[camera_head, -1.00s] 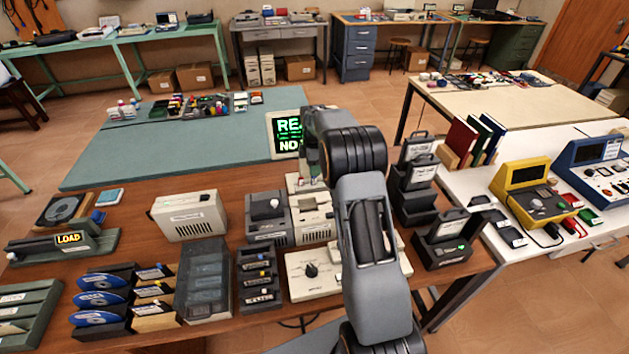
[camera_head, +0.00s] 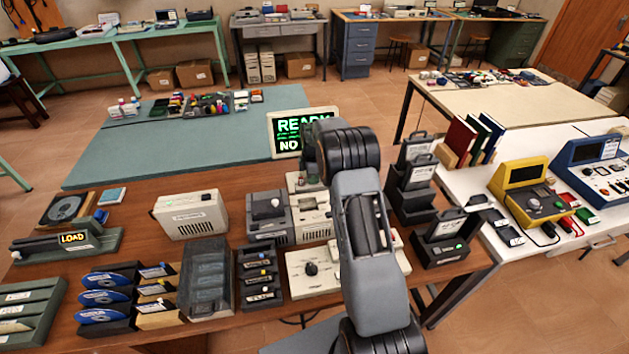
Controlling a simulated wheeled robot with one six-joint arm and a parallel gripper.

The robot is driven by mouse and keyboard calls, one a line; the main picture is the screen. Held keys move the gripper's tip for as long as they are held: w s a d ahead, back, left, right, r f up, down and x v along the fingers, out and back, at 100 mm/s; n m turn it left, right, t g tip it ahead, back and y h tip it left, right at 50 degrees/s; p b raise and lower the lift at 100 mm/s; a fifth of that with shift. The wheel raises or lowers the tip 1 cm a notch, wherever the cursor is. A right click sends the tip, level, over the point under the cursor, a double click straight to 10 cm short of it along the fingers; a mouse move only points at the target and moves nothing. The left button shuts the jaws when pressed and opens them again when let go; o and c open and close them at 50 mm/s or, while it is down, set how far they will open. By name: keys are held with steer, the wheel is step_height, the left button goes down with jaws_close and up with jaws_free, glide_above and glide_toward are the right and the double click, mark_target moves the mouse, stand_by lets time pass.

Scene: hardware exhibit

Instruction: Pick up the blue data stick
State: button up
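I cannot surely pick out the blue data stick. A small dark rack (camera_head: 258,277) left of my arm holds several short labelled sticks, too small to tell their colours surely. A small blue piece (camera_head: 101,215) lies at the left by the grey LOAD device (camera_head: 70,241); I cannot tell what it is. My arm rises from the bottom centre and bends away over the wooden bench. My gripper is hidden behind the arm's bend.
A lit screen (camera_head: 303,131) stands behind the arm. A clear-lidded grey case (camera_head: 206,278), a beige box (camera_head: 189,214), a beige dial unit (camera_head: 312,271) and black stands (camera_head: 440,240) crowd the wooden bench. The teal bench (camera_head: 180,145) is mostly bare in front.

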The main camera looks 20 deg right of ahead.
jaws_close()
steer(key=shift+r, duration=0.2)
